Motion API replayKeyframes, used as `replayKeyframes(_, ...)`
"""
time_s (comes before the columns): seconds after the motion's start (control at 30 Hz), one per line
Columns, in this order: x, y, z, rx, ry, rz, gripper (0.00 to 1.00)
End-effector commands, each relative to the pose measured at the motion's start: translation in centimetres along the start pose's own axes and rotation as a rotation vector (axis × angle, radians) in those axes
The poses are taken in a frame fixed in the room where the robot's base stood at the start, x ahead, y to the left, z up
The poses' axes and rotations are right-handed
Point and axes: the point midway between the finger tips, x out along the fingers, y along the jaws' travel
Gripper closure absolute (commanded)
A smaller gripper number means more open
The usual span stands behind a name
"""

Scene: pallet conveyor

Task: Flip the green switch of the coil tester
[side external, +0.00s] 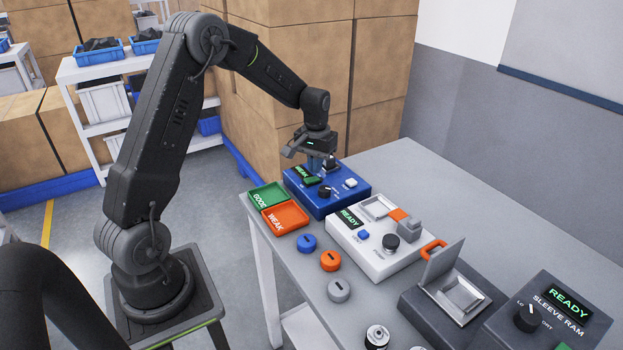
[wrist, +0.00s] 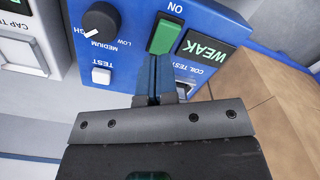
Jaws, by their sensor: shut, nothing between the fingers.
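The coil tester (side external: 335,204) is a blue box at the far end of the table. In the wrist view its blue panel (wrist: 135,50) carries a green rocker switch (wrist: 165,36) marked ON and a display (wrist: 206,49) reading WEAK in green. A black knob (wrist: 102,24) and a white TEST button (wrist: 101,75) sit to the left. My gripper (wrist: 160,60) is shut and empty, pointing at the panel. Its fingertips are right at the near end of the green switch; I cannot tell whether they touch it. In the side view my gripper (side external: 314,168) is low over the tester.
Green GOOD (side external: 265,199) and orange WEAK (side external: 286,217) trays lie left of the tester. A white tester (side external: 375,262) with a READY display stands in front of it. Several round caps lie nearby. Stacked cartons (side external: 285,120) rise behind.

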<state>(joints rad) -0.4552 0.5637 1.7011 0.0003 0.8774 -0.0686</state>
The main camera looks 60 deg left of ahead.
Motion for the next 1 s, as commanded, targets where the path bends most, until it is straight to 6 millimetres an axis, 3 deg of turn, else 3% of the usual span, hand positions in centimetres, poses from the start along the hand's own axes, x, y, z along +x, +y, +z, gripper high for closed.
replayKeyframes(0.6, -4.6, 0.0, 0.0, 0.0, 0.002, 0.0, 1.0)
replayKeyframes(1.0, -5.0, 0.1, 0.1, 0.003, 0.004, 0.001, 1.0)
